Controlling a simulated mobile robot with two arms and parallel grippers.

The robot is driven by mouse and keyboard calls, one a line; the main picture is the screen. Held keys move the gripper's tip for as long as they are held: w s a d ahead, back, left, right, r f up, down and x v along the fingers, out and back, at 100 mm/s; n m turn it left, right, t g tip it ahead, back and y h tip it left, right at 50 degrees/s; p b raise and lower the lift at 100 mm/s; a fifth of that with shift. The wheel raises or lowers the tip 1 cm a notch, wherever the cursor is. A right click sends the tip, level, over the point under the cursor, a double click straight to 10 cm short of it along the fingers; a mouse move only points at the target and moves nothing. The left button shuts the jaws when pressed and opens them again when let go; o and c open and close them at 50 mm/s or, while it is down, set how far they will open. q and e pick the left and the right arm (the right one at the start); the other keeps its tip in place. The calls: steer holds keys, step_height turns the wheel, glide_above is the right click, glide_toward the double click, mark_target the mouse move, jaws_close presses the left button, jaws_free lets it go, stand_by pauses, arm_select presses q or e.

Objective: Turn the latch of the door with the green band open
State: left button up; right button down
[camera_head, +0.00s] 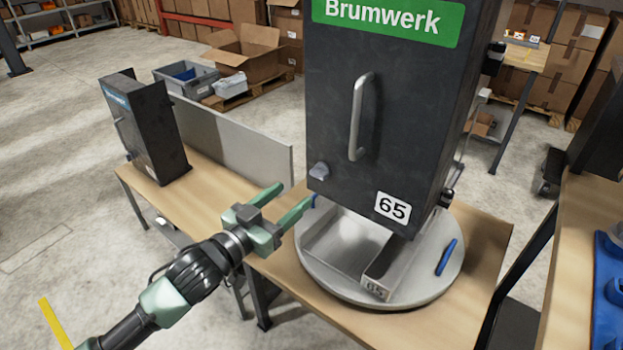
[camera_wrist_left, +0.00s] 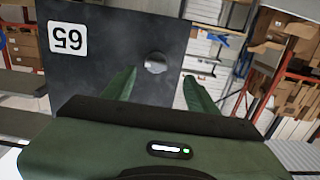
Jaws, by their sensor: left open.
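The dark door (camera_head: 340,135) with the green band (camera_head: 390,18) reading "Brumwerk" fills the upper middle of the head view. A vertical metal handle (camera_head: 357,117) is on it. The small latch knob (camera_head: 319,171) sits near its lower left edge; it also shows in the left wrist view as a round metal knob (camera_wrist_left: 155,63). My left gripper (camera_head: 290,202) is open and empty, below and left of the latch and apart from it. In the left wrist view the latch lies beyond and between my left gripper's fingers (camera_wrist_left: 158,88). My right gripper is not in view.
Under the door a round grey turntable (camera_head: 425,285) carries a metal tray (camera_head: 345,245) and a blue handle (camera_head: 446,257). A smaller dark dispenser (camera_head: 145,125) with a blue band stands on the table at left. A grey panel (camera_head: 235,140) stands behind my left gripper.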

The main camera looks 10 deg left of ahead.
mark_target(316, 175)
arm_select(q)
steer(key=x, duration=0.2)
steer(key=b+x, duration=0.1)
steer(key=x, duration=0.2)
steer(key=r+b+x, duration=0.1)
steer(key=x, duration=0.1)
steer(key=shift+w+d, duration=0.25)
steer(key=shift+d, duration=0.1)
jaws_close()
